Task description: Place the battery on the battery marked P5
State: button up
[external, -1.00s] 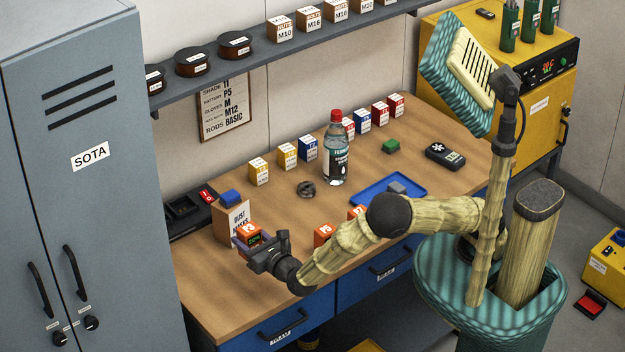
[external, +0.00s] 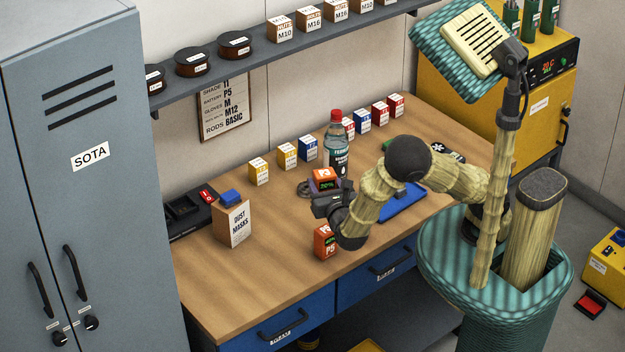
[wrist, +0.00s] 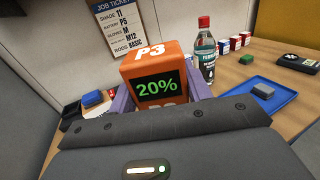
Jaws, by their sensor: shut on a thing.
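My gripper (external: 325,190) is shut on an orange battery (external: 326,176) and holds it above the bench. In the wrist view this battery (wrist: 153,62) sits upright between the lavender fingers, marked P3, with a green 20% on its dark display. Another orange battery (external: 325,243) stands on the bench near the front edge, below my gripper in the external view. Its marking is too small to read surely. It does not show in the wrist view. A further orange battery seen earlier is not visible now; my arm covers that area.
A water bottle (external: 336,143) stands just behind my gripper. A blue tray (external: 402,206) is to the right, partly behind my arm. The dust masks box (external: 232,226) stands left. The bench between box and batteries is clear.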

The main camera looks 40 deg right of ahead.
jog(key=shift+s+d+r, duration=0.1)
jog(key=shift+d+r, duration=0.05)
jog(key=shift+d, duration=0.15)
send_over(326, 229)
jog(key=shift+f+p, duration=0.35)
jog(key=shift+f, duration=2.65)
jog(key=shift+f+p, duration=0.35)
jog(key=shift+f, duration=1.7)
